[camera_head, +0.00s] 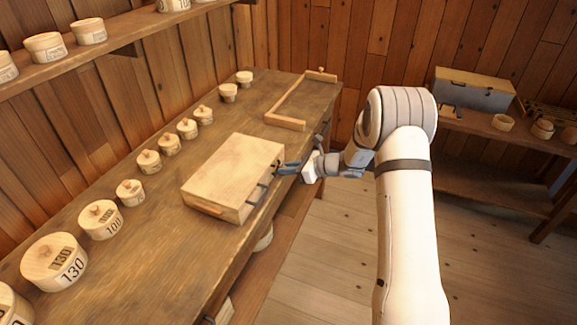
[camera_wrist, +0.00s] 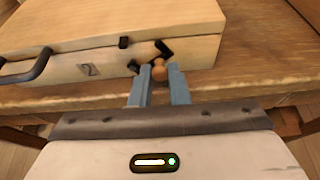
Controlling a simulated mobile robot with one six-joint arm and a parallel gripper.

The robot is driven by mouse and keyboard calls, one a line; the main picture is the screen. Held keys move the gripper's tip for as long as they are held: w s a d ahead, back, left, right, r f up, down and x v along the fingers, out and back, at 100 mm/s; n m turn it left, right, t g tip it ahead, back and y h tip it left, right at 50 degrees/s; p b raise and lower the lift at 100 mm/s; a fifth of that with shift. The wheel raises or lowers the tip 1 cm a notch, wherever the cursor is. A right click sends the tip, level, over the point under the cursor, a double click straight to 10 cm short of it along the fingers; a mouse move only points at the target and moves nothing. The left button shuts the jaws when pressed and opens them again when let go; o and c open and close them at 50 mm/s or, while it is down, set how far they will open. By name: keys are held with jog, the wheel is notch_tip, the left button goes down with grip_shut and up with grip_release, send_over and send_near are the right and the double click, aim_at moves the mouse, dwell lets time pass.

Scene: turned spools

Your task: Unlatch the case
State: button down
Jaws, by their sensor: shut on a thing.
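The case (camera_head: 235,170) is a pale wooden box lying closed on the workbench, with dark fittings along its right side. In the wrist view the case (camera_wrist: 110,22) fills the upper part. Its front shows a dark handle (camera_wrist: 28,68), a small dark catch (camera_wrist: 124,42) and a tilted dark latch piece (camera_wrist: 163,49) with a round wooden knob. My gripper (camera_head: 283,168) is at the right side of the case. In the wrist view my gripper (camera_wrist: 160,74) is shut on the latch's wooden knob (camera_wrist: 159,70). The fingers hide part of the latch.
Several round lidded wooden boxes (camera_head: 102,219) stand in a row along the bench's wall side. A wooden frame (camera_head: 286,123) lies behind the case. A grey chest (camera_head: 472,91) sits on a side table at right. The bench edge runs under my gripper.

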jog(key=shift+f, duration=0.1)
dwell(0.5)
jog(key=c, duration=1.4)
grip_release()
jog(key=b+v, duration=0.1)
jog(key=v, duration=0.6)
jog(key=shift+d, duration=0.35)
